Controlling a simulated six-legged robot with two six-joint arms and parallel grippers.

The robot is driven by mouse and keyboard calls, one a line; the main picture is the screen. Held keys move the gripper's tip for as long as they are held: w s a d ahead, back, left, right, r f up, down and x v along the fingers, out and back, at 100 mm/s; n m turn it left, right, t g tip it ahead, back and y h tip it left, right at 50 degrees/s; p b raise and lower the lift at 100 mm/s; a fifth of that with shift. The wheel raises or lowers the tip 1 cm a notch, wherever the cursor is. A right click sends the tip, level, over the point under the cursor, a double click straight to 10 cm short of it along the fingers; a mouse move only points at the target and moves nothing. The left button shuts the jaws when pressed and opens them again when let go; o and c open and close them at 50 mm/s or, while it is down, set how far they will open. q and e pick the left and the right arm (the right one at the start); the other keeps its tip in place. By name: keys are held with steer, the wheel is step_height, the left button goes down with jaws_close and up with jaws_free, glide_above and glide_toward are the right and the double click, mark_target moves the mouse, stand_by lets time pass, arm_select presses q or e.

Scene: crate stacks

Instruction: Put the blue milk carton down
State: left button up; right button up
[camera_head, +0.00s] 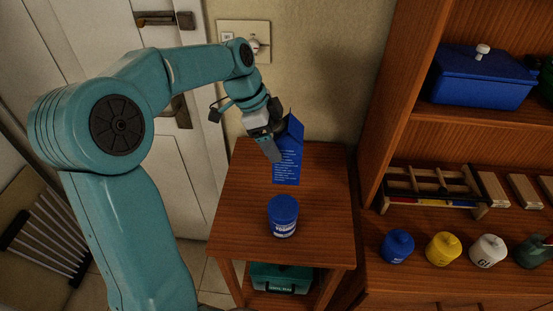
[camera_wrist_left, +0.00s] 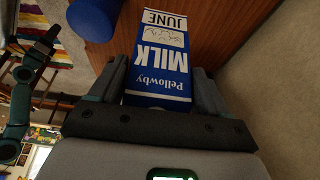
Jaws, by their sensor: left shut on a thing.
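The blue milk carton (camera_head: 287,163) is upright at the back of the small wooden side table (camera_head: 235,222). Whether its base touches the tabletop is hard to tell. My left gripper (camera_head: 275,143) is shut on the carton's upper part from the left. In the left wrist view the carton (camera_wrist_left: 163,60) shows its "MILK" label between the two fingers of the gripper (camera_wrist_left: 163,90). My right gripper is in neither view.
A blue-lidded tub (camera_head: 283,216) stands on the side table in front of the carton. A shelf unit (camera_head: 385,100) at right holds a blue lidded box (camera_head: 480,78) and several small jars. A green case (camera_head: 281,278) sits below the tabletop. The table's left part is clear.

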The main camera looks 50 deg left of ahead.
arm_select(q)
steer(key=f, duration=0.2)
steer(key=w+a+f, duration=0.1)
steer(key=shift+f, duration=0.3)
steer(key=f, duration=0.3)
steer(key=shift+s+d, duration=0.35)
steer(key=shift+d, duration=0.05)
steer(key=shift+w+a+f, duration=0.25)
steer(key=shift+w+f, duration=0.1)
steer(key=shift+s+d, duration=0.2)
steer(key=shift+s, duration=0.05)
steer(key=o, duration=1.3)
steer(key=shift+c, duration=0.2)
steer(key=shift+o, duration=1.3)
steer(key=shift+w+a+f, duration=0.15)
steer(key=shift+w, duration=0.05)
steer(key=shift+s+r, duration=0.15)
steer(key=shift+r, duration=0.15)
steer(key=v, duration=1.2)
